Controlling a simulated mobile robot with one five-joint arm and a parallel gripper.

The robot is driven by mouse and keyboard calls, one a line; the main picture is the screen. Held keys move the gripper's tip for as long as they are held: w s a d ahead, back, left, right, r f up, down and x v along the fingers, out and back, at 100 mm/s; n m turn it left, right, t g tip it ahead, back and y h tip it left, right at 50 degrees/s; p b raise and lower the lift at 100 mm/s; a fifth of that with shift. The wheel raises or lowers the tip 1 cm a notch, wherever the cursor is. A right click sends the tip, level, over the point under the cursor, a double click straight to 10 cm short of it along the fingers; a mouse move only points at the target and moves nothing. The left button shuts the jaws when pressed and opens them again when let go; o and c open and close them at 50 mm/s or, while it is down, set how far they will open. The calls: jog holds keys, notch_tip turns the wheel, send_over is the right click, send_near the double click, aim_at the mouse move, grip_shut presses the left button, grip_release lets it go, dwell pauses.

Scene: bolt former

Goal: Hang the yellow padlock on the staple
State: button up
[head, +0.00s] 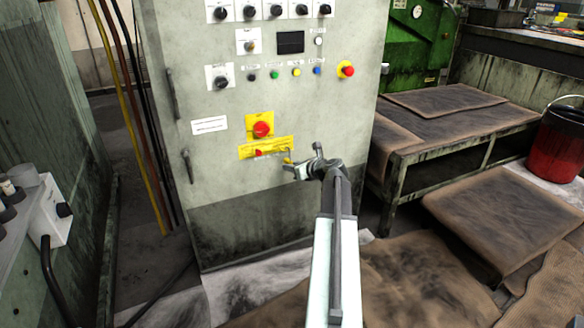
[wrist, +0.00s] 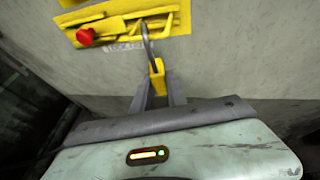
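The yellow padlock (wrist: 157,78) is between the fingertips of my gripper (wrist: 159,90) in the wrist view, its grey shackle (wrist: 148,45) pointing up. In the head view the padlock (head: 288,161) is a small yellow spot at my gripper (head: 300,170), just right of the yellow lockout plate (head: 266,148). In the wrist view the shackle's top overlaps the plate's lower right part (wrist: 140,28). Yellow bars stand on this plate; I cannot tell the staple from them clearly, nor whether the shackle touches or goes around it.
The plate has a red knob (wrist: 86,37) at its left. Above it in the head view is a red rotary switch (head: 262,130) on the grey cabinet (head: 225,180). A low bench (head: 455,110) and a red bucket (head: 562,142) stand to the right. The cabinet front beside my gripper is clear.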

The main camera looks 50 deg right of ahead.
jog(key=o, duration=0.5)
jog(key=p+v, duration=0.3)
jog(key=v, duration=0.4)
jog(key=shift+s, duration=0.4)
jog(key=shift+r, duration=0.1)
